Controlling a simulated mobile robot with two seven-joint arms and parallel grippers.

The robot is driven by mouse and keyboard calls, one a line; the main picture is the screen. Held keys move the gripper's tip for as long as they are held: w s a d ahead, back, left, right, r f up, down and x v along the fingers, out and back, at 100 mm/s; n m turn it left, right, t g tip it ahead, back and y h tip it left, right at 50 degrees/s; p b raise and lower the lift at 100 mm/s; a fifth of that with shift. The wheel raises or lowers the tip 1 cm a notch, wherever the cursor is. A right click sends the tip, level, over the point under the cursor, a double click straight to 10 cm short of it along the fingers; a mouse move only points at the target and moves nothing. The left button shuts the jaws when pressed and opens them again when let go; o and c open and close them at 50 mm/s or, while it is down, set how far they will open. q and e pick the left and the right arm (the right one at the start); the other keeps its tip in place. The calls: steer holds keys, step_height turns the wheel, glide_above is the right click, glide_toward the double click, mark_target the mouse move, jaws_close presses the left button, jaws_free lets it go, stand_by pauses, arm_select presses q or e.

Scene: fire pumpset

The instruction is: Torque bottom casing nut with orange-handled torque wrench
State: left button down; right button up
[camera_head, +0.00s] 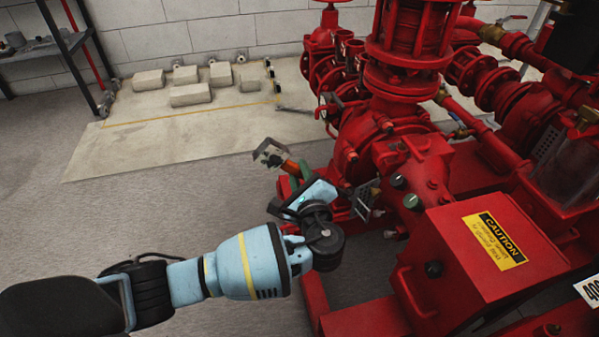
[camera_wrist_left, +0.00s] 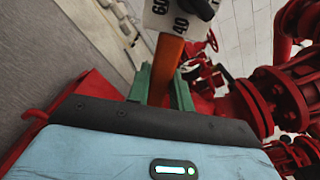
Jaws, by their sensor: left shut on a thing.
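My left gripper (camera_head: 295,182) has green fingers, and it is shut on the orange handle of the torque wrench (camera_head: 290,166). In the left wrist view the orange handle (camera_wrist_left: 166,72) stands between the green fingers (camera_wrist_left: 160,88). A pale dial block marked 60 and 40 (camera_wrist_left: 172,18) shows beyond the handle. The wrench's far end lies left of the red pump casing (camera_head: 372,135), apart from it in the head view. Several bolts and nuts ring the casing; I cannot tell which is the bottom casing nut. My right gripper is not in view.
A red control box with a yellow caution label (camera_head: 494,241) stands at the right. Red pipes and valves (camera_head: 420,35) rise above the casing. Grey blocks (camera_head: 190,95) lie on a pale slab at the back. The grey floor (camera_head: 130,215) at left is clear.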

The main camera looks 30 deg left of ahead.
arm_select(q)
steer(key=shift+r+p, duration=0.15)
steer(key=shift+p, duration=0.25)
stand_by(0.3)
steer(key=shift+x, duration=1.3)
stand_by(0.5)
stand_by(0.4)
steer(key=w+d+r+m+p, duration=0.3)
steer(key=w+d+r+m, duration=0.1)
steer(key=shift+w+d+r+p, duration=0.3)
steer(key=shift+p, duration=0.1)
stand_by(0.8)
steer(key=shift+s+a+f, duration=0.3)
steer(key=shift+s+a, duration=0.05)
stand_by(1.2)
steer(key=shift+s+d, duration=0.1)
